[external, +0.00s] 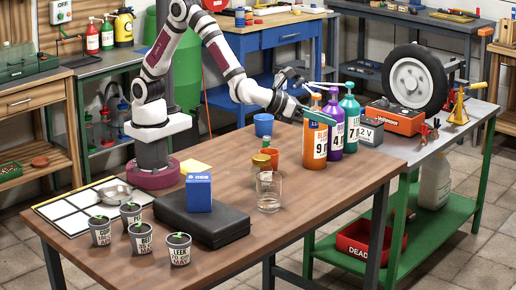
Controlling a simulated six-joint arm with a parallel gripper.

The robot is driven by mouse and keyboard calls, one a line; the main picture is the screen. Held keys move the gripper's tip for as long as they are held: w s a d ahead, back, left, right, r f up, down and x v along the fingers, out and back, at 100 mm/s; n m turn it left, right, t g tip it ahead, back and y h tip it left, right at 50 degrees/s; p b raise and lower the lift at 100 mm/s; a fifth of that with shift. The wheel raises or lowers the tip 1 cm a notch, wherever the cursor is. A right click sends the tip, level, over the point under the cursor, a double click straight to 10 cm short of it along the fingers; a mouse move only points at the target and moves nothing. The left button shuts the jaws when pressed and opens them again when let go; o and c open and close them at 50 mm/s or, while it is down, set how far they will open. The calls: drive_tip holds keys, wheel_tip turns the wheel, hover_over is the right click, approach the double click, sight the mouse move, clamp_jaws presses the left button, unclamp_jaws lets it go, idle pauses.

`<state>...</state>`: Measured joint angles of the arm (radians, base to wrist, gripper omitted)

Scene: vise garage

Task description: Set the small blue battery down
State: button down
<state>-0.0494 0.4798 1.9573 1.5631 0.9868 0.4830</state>
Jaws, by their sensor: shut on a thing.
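My gripper (312,101) is above the right part of the wooden bench, in front of the tall bottles. A small, dark blue-teal elongated piece (319,117) shows at its jaws, across the upper part of the orange bottle (315,140). It looks like the small blue battery, held tilted in the air; its ends and the grip on it are too small to see clearly.
Purple and teal bottles (350,120) stand beside the orange one. A grey 12 V battery (370,133) and a red charger (396,120) are further right. The bench's front right is clear.

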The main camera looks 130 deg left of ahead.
drive_tip(key=s+d+r+m+t+h, duration=0.2)
drive_tip(key=s+d+r+m+h, duration=0.1)
drive_tip(key=d+r, duration=0.5)
drive_tip(key=s+d+r+m+t+h, duration=0.3)
drive_tip(key=s+d+r, duration=0.3)
drive_tip(key=d+r, duration=0.3)
drive_tip(key=shift+d+r+m+h, duration=0.15)
drive_tip(key=shift+d+m+h, duration=0.35)
drive_tip(key=shift+d+m, duration=0.3)
